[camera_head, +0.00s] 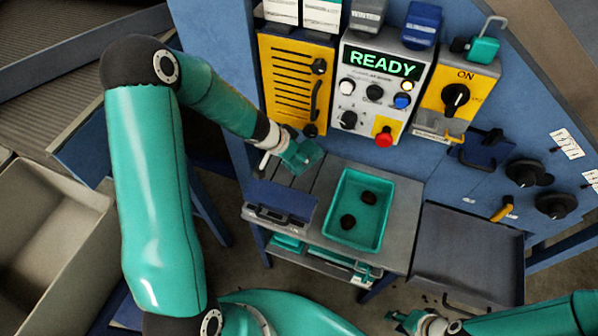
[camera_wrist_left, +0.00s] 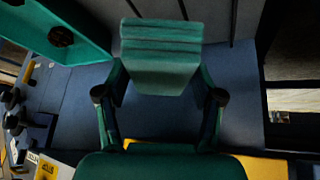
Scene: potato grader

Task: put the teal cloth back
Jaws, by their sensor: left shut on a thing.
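The teal cloth (camera_wrist_left: 160,72) is a folded, layered block between the two fingers of my left gripper (camera_wrist_left: 160,90) in the left wrist view. The fingers are shut on its two sides. In the head view my left gripper (camera_head: 290,153) is over the back left of the grey bench, below the yellow slotted panel; the cloth there is hard to separate from the teal gripper. My right gripper (camera_head: 405,319) is low at the bottom right, away from the cloth, with nothing clear in it. Its finger gap is too small to judge.
A teal tray (camera_head: 338,231) with two dark potatoes stands on the grey bench (camera_head: 400,205). A blue-black box (camera_head: 280,202) is at the bench's left front. A dark open tray (camera_head: 465,255) is on the right. The control panel (camera_head: 378,95) reads READY behind the bench.

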